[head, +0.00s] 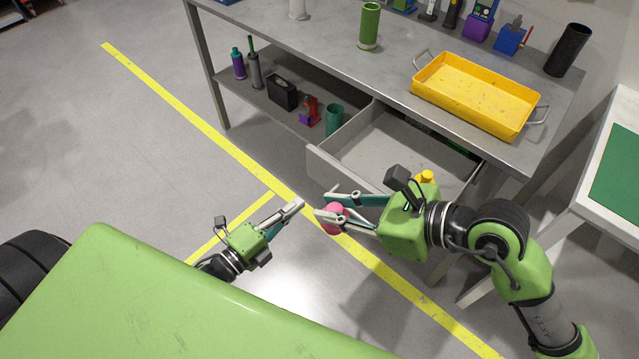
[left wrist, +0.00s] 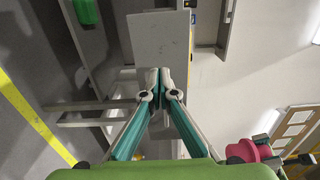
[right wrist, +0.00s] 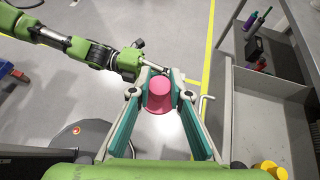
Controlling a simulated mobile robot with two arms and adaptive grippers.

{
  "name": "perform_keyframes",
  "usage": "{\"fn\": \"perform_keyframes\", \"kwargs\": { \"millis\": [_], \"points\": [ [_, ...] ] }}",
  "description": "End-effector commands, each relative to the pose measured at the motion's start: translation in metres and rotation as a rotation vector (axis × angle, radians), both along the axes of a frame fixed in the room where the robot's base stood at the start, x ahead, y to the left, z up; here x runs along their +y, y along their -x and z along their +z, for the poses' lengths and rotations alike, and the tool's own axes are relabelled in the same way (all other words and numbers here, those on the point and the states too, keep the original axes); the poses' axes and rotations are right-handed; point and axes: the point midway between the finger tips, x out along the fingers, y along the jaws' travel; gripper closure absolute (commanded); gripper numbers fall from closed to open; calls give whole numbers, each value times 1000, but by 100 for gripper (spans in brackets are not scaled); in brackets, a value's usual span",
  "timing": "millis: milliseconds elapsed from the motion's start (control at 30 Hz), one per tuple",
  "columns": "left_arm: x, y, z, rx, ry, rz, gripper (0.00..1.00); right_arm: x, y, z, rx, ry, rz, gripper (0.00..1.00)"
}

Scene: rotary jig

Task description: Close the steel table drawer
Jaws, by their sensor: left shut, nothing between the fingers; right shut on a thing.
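The steel table (head: 300,50) has a grey drawer (head: 325,170) pulled well out. Its inside is partly hidden by my right arm. The drawer also shows at the right of the right wrist view (right wrist: 231,125), with a handle (right wrist: 205,105) on its front. My left gripper (head: 300,203) is shut and empty, in front of and apart from the drawer front. In the left wrist view its closed fingertips (left wrist: 159,75) overlap a grey panel. My right gripper (head: 322,205) is shut on a pink cylindrical object (right wrist: 160,93), held near the drawer's front.
A yellow tray (head: 425,92) with handles, a green cylinder (head: 369,27) and a black cylinder (head: 568,50) stand on the tabletop. The lower shelf holds several items, including a black box (head: 282,92). Yellow objects (right wrist: 270,168) lie in the drawer. Floor at left is clear.

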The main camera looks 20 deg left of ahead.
Motion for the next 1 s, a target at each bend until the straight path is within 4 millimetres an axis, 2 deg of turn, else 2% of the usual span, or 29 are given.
{"fn": "perform_keyframes", "kwargs": {
  "millis": [100, 300, 500, 700, 1000],
  "points": [
    [-8, -23, 2, -2, 2, 1, 100, 0, 0, 3, 0, -1, 0, 100],
    [-20, -56, 1, -1, 3, 1, 100, 0, 0, 6, 0, -1, 0, 100],
    [-28, -77, 0, 2, 2, 1, 100, 0, 0, 8, 0, -1, 0, 100],
    [-31, -84, -1, 3, 2, 1, 100, 0, 0, 9, 0, -1, 0, 100],
    [-31, -84, -1, 3, 2, 1, 100, 0, 0, 9, 0, -1, 0, 100]
  ]
}}
